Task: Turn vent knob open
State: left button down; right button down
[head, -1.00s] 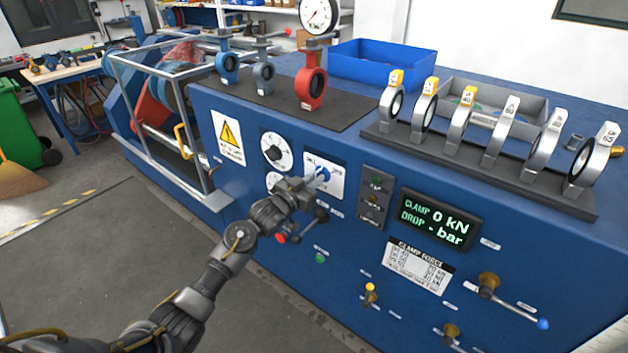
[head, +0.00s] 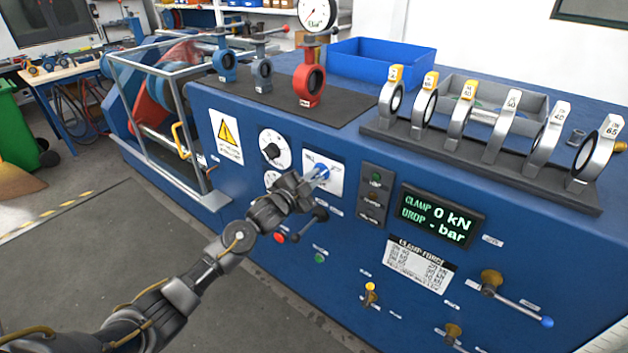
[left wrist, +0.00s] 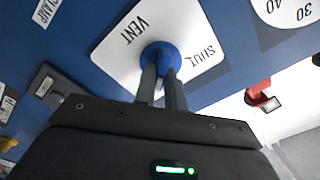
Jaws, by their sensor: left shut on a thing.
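The blue vent knob (head: 321,170) sits on a white plate (head: 333,184) on the front of the blue machine. In the left wrist view the knob (left wrist: 160,56) is round and blue, and its plate (left wrist: 112,62) shows the words VENT and SHUT. My left gripper (left wrist: 161,84) is shut on the knob, with both fingers together against it. In the head view the left gripper (head: 314,178) reaches the knob from the lower left and hides part of it. The knob's pointer direction cannot be told. My right gripper is not in view.
A white dial (head: 274,149) is left of the vent plate. A switch panel (head: 375,195) and a display (head: 437,219) reading 0 kN are to the right.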

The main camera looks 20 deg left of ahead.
pick_arm(q)
jog(key=shift+m, duration=0.8)
jog(key=c, duration=1.5)
grip_release()
jog(key=shift+o, duration=0.2)
jog(key=b+v, duration=0.2)
jog(key=v, duration=0.8)
jog(key=shift+s, duration=0.4)
